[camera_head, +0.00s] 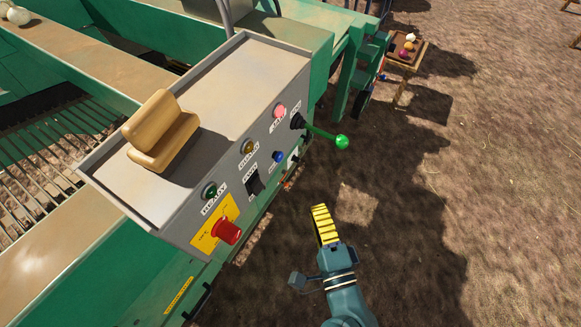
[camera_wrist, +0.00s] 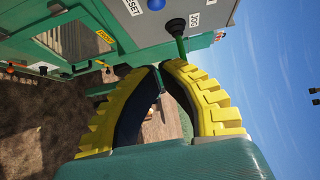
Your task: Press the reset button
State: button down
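The reset button is a blue round button (camera_head: 278,156) on the sloping front of the grey control panel (camera_head: 228,152). It also shows at the top edge of the wrist view (camera_wrist: 155,4), beside a label reading RESET. My gripper (camera_head: 320,209), with ribbed yellow fingers, is in front of the panel, below and to the right of the button and apart from it. In the wrist view, its fingertips (camera_wrist: 158,68) come together with nothing held between them.
A green-knobbed lever (camera_head: 341,142) sticks out from the panel right of the button, labelled JOG in the wrist view. A black switch (camera_head: 255,185), a red emergency knob (camera_head: 227,230), and green, amber and red lamps share the panel. Open ground lies to the right.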

aim_at(278, 156)
jog(key=a+b+x, duration=0.1)
jog(key=a+x, duration=0.1)
jog(key=x, duration=1.1)
jog(key=shift+s+a, duration=0.35)
jog(key=shift+s, duration=0.05)
jog(key=shift+r, duration=0.1)
